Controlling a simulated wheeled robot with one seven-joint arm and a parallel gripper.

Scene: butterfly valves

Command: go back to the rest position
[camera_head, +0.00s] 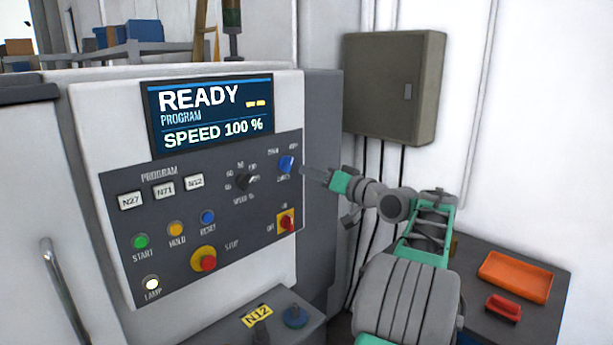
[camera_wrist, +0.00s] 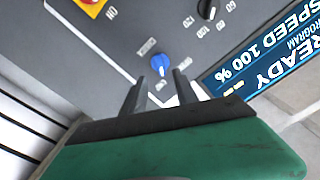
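My gripper (camera_head: 306,172) is at the right side of the control panel (camera_head: 225,262), just right of the blue selector knob (camera_head: 286,164). In the wrist view my gripper (camera_wrist: 158,76) has its two dark fingers apart with nothing held between them. The blue knob (camera_wrist: 160,64) shows just beyond the fingertips, roughly centred on the gap. A small space seems to lie between fingers and knob. My arm reaches in from the lower right.
The screen (camera_head: 210,115) reads READY, SPEED 100 %. A red-and-yellow switch (camera_head: 286,220) and a stop button (camera_head: 207,262) sit lower on the panel. A grey wall box (camera_head: 390,85) hangs behind my arm.

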